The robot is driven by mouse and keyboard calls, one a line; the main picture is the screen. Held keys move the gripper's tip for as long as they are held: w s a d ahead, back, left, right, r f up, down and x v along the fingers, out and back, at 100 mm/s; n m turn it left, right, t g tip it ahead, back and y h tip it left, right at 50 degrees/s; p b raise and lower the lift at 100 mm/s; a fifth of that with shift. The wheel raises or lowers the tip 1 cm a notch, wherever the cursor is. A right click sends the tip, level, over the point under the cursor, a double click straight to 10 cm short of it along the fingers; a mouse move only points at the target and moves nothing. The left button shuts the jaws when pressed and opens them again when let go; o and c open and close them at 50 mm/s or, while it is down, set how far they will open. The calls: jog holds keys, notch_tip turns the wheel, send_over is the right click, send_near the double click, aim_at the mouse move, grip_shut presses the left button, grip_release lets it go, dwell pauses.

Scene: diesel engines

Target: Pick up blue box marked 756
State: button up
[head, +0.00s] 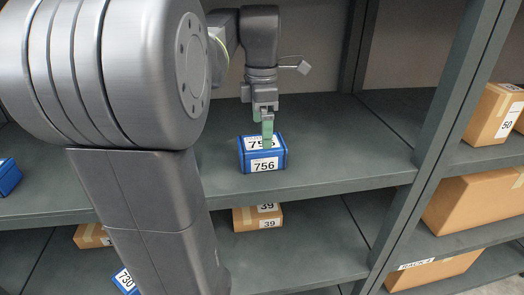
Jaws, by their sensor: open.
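A blue box marked 756 (278,172) sits on the upper shelf near its front edge. Its front label reads 756, and a second label on its top is partly covered by my gripper. My gripper (267,141) points down right above the box, with green fingertips over the middle of its top. The gripper is open. I cannot tell whether the fingers touch the box or straddle part of it.
The grey shelf (340,150) is clear around the box. A rack post (440,130) stands to the right. Cardboard boxes marked 50 (492,112) and 39 (246,220) and a blue box marked 730 (124,280) are on other shelves. Another blue box (8,177) is at far left.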

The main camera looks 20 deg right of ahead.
aim_at(262, 152)
jog(key=shift+f, duration=0.95)
jog(key=shift+s+f, duration=0.1)
jog(key=shift+f, duration=2.55)
jog(key=shift+r, duration=0.1)
jog(key=c, duration=1.4)
